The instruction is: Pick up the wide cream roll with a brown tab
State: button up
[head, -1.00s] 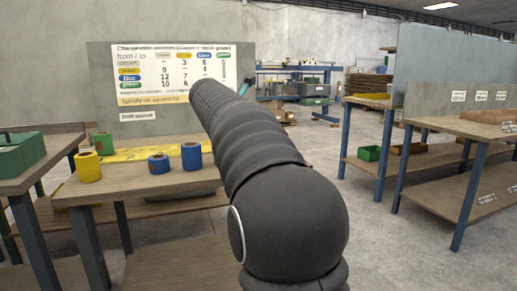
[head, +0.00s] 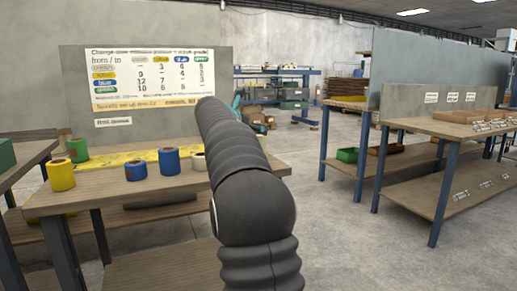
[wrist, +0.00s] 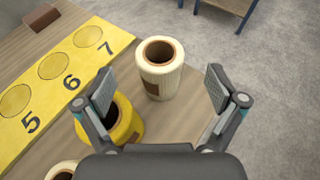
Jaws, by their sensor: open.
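In the wrist view a cream roll (wrist: 160,68) with a brown core stands upright on the table. A small brown tab (wrist: 152,89) shows on its near side. My gripper (wrist: 160,92) is open and empty, its two fingers left and right of the roll's near side in the picture, apart from it. In the head view my arm hides most of the gripper; a teal bit of it shows past the arm. A cream roll (head: 199,161) stands partly behind my arm there; I cannot tell whether it is the same one.
A yellow roll (wrist: 126,124) stands close by the left finger. Another cream roll (wrist: 60,171) is cut off at the lower left. A numbered yellow strip (wrist: 60,75) and a brown block (wrist: 41,17) lie left. Blue rolls (head: 170,161) stand on the table (head: 110,196).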

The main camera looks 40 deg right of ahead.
jog(key=x, duration=0.4)
jog(key=shift+w+d+f, duration=0.15)
jog(key=shift+d+f, duration=0.05)
jog(key=shift+f, duration=0.1)
jog(key=c, duration=1.6)
jog(key=shift+c, duration=0.3)
jog(key=shift+r, duration=0.15)
